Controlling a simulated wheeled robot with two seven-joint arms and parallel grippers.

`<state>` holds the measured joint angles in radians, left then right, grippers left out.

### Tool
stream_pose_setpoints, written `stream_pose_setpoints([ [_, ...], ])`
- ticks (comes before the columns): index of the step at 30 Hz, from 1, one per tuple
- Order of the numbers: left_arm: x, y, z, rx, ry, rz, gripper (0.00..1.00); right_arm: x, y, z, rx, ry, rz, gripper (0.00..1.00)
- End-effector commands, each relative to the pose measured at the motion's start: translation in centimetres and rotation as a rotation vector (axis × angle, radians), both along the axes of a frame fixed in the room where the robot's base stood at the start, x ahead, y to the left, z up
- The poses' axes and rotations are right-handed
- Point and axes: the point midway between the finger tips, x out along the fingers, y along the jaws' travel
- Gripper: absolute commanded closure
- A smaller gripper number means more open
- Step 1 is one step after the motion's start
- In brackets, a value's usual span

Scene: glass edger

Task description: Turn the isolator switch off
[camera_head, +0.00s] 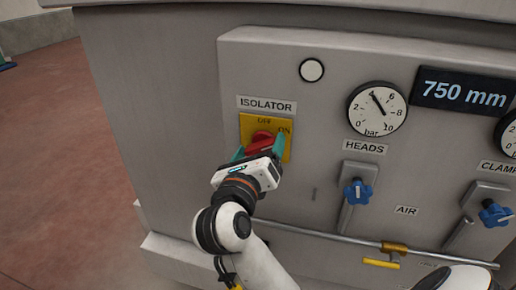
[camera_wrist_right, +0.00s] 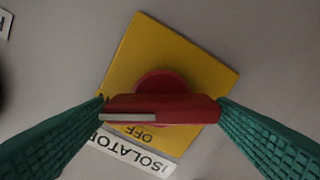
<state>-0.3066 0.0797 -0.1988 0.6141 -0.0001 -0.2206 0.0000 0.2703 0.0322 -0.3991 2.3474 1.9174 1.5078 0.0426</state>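The isolator switch is a red handle (camera_head: 262,142) on a yellow plate (camera_head: 246,124) marked OFF at the top and ON at the upper right. In the right wrist view the red handle (camera_wrist_right: 185,107) lies level across the yellow plate (camera_wrist_right: 150,40). The white mark on the handle is at its left end, on the ON side; the ON lettering is hidden there. My right gripper (camera_head: 259,149) is at the switch. Its green fingers (camera_wrist_right: 162,99) meet the two ends of the handle, one on each side. My left gripper is out of view.
The grey panel has a gauge (camera_head: 377,109), a display reading 750 mm (camera_head: 463,92) and blue knobs (camera_head: 357,191) to the right. A rail with a yellow handle (camera_head: 381,263) runs below the switch. Open red floor (camera_head: 60,170) lies left.

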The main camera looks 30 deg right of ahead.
Motion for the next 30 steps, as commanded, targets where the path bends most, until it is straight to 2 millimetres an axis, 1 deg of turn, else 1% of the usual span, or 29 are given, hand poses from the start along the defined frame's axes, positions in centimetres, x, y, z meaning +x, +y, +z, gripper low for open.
stream_pose_setpoints([
  [1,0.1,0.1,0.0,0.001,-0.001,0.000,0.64,0.0,0.0,0.0,0.000,0.000,0.000,0.31],
  [5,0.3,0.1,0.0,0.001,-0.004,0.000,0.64,0.0,0.0,0.0,0.000,0.000,0.000,0.52],
  [6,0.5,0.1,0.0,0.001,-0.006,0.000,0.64,0.0,0.0,0.0,0.000,0.000,0.000,0.54],
  [11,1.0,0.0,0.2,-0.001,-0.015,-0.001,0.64,0.0,0.0,0.1,-0.005,0.006,0.000,0.54],
  [17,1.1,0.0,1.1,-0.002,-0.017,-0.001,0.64,0.0,0.0,0.2,-0.044,0.053,0.000,0.54],
  [23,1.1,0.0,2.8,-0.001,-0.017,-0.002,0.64,0.1,0.1,0.4,-0.131,0.155,0.000,0.54],
  [30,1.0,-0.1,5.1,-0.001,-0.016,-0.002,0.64,0.1,0.1,0.3,-0.276,0.325,0.001,0.54],
])
